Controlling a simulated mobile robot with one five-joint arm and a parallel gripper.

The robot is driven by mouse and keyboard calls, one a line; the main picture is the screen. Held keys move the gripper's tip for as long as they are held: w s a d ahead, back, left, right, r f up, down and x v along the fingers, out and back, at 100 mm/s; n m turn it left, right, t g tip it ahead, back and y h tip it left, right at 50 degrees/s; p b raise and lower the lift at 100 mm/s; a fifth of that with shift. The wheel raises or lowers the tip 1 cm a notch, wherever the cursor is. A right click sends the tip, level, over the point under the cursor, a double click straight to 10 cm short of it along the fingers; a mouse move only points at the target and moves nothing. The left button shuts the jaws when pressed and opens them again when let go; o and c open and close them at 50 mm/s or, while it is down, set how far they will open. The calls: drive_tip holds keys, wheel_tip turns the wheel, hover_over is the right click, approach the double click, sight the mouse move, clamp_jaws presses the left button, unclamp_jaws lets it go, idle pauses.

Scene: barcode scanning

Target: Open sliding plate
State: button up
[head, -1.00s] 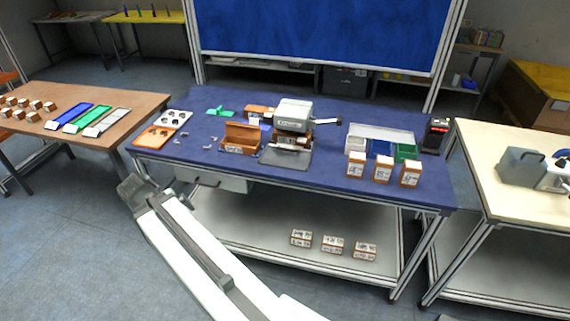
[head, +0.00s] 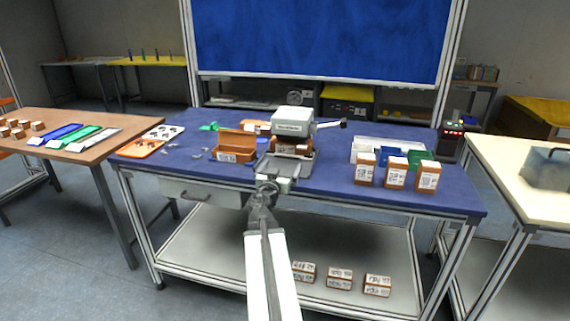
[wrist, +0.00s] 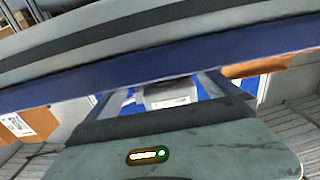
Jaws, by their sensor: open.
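The sliding plate (head: 301,165) is grey and flat. In the head view it lies in front of and under the white machine (head: 292,122) on the blue table. My gripper (head: 268,187) is in front of the table's near edge, just short of the plate, and partly covers its front left part. The gripper is open and no object shows held in it. In the wrist view a worn grey surface (wrist: 210,145) with a small lit strip fills the bottom; I cannot tell whether it is the plate or part of me.
On the blue table (head: 335,186), an open brown box (head: 236,145) stands left of the machine. Several labelled boxes (head: 396,173) stand at the right front. A drawer (head: 200,192) is under the table's left side. Labelled boxes (head: 340,278) lie on the lower shelf.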

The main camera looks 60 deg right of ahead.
sight(286, 165)
drive_tip(key=x, duration=0.6)
drive_tip(key=shift+d, duration=0.15)
